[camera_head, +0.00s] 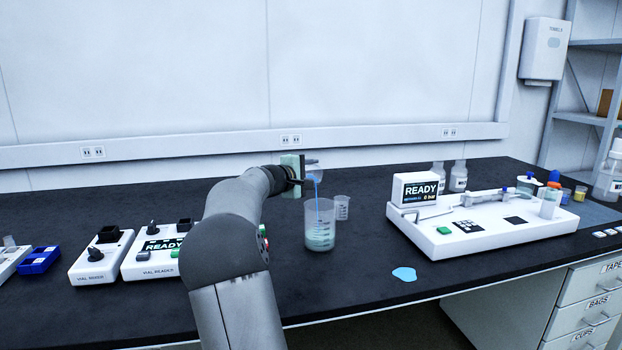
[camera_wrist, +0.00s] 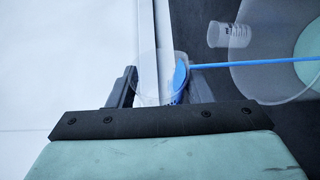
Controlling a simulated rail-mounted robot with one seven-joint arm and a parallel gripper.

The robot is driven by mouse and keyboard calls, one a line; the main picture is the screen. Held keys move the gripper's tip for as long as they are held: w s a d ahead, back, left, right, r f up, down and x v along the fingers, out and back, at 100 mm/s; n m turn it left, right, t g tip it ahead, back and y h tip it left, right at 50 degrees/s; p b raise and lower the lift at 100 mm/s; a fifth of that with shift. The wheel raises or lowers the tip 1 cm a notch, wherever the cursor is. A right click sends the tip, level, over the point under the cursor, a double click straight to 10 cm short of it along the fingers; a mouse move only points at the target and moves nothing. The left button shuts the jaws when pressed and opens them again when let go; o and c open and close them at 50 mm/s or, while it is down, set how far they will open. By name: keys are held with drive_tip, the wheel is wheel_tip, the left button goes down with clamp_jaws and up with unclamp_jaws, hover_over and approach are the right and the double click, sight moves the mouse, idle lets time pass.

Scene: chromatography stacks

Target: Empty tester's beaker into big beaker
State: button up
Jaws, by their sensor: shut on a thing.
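My gripper (camera_head: 304,172) is shut on a small clear beaker (camera_head: 313,170), held tipped on its side above the big beaker (camera_head: 319,232). A thin blue stream falls from its lip into the big beaker, which stands upright on the bench with blue-green liquid in its lower part. In the wrist view, the held beaker (camera_wrist: 148,70) is between the dark fingers, with blue liquid at its lip. The stream runs right, into the big beaker (camera_wrist: 270,82). The tester (camera_head: 470,231) is the white unit at right with a READY screen; a cup stands at its right end.
Another small graduated beaker (camera_head: 342,207) stands just behind and right of the big beaker. A blue puddle (camera_head: 404,274) lies on the bench in front of the tester. A vial reader (camera_head: 157,248) is at left. Bottles (camera_head: 458,176) stand behind the tester.

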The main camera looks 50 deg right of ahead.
idle(0.3)
drive_tip(key=shift+s+f+m+b, duration=0.1)
drive_tip(key=shift+m+b, duration=0.2)
drive_tip(key=shift+b, duration=1.25)
drive_tip(key=shift+a+h+b, duration=0.1)
drive_tip(key=shift+h+b, duration=0.2)
drive_tip(key=shift+b, duration=0.25)
drive_tip(key=shift+s+m+b, duration=0.1)
drive_tip(key=shift+m+b, duration=0.2)
drive_tip(key=shift+b, duration=0.3)
drive_tip(key=shift+m+b, duration=0.3)
drive_tip(key=shift+b, duration=0.7)
drive_tip(key=shift+s, duration=0.1)
drive_tip(key=shift+m+h+b, duration=0.3)
drive_tip(key=shift+b, duration=0.7)
drive_tip(key=shift+s+a+m+b, duration=0.15)
drive_tip(key=shift+m+b, duration=0.15)
drive_tip(key=shift+b, duration=0.5)
drive_tip(key=shift+r+p, duration=0.3)
